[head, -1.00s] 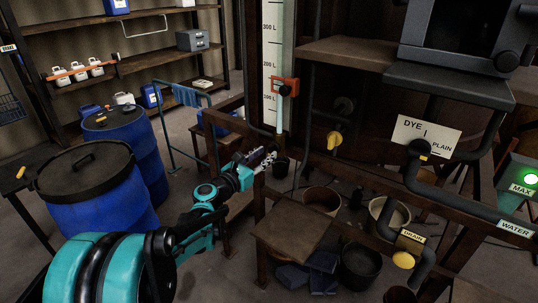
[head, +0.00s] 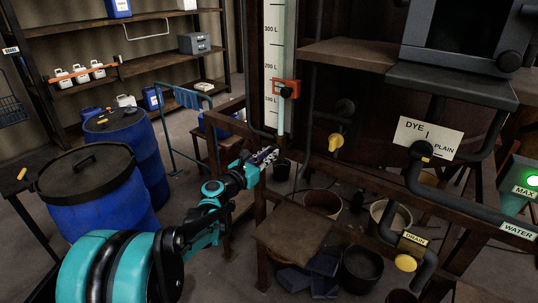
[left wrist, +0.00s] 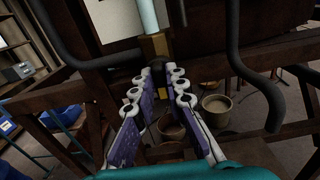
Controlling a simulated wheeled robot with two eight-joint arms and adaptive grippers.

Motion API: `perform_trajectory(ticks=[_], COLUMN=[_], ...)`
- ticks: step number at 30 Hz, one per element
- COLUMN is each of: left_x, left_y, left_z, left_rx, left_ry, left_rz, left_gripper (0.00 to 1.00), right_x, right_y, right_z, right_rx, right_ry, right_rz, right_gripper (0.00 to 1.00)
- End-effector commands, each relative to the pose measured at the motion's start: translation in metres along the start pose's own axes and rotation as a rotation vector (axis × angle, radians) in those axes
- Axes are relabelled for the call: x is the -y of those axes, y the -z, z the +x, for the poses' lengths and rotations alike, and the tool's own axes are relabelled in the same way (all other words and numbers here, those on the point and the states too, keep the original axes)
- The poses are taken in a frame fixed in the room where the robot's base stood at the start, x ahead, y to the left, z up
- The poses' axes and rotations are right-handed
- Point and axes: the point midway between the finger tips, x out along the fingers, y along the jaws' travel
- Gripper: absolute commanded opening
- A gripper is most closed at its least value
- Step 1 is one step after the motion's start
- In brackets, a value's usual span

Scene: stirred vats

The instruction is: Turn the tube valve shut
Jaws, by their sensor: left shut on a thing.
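The pale sight tube (head: 281,108) stands upright beside a white litre scale (head: 271,62); it also shows in the left wrist view (left wrist: 149,18). A brass-coloured fitting (left wrist: 155,46) is at its lower end. Just below is the tube valve's dark handle (left wrist: 156,68) with a yellow mark, between my left fingers. My left gripper (head: 272,154) reaches the tube's foot from the lower left; in the left wrist view its purple-and-white fingers (left wrist: 163,88) close on the handle. The gripper hides the valve in the head view. My right gripper is not in view.
A dark pipe (left wrist: 236,60) bends down right of the gripper. A wooden beam (left wrist: 95,93) runs behind it. A wooden stool (head: 293,232), buckets (head: 361,266) and blue drums (head: 92,200) stand around. A yellow knob (head: 335,142) is to the right.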

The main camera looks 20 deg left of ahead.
Motion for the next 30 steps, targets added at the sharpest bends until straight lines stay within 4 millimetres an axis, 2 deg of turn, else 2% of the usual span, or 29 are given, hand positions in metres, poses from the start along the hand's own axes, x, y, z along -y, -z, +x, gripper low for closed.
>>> perform_trajectory(ticks=[11, 30], left_x=[0.001, 0.004], left_y=[0.0, 0.001], left_z=[0.0, 0.0], left_rx=[0.0, 0.0], left_ry=[0.0, 0.001], left_rz=[0.208, 0.813], left_gripper=[0.0, 0.0], right_x=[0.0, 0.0], right_y=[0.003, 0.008], right_z=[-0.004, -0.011], right_rx=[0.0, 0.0], right_ry=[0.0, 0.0], right_rz=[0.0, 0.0], right_gripper=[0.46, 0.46])
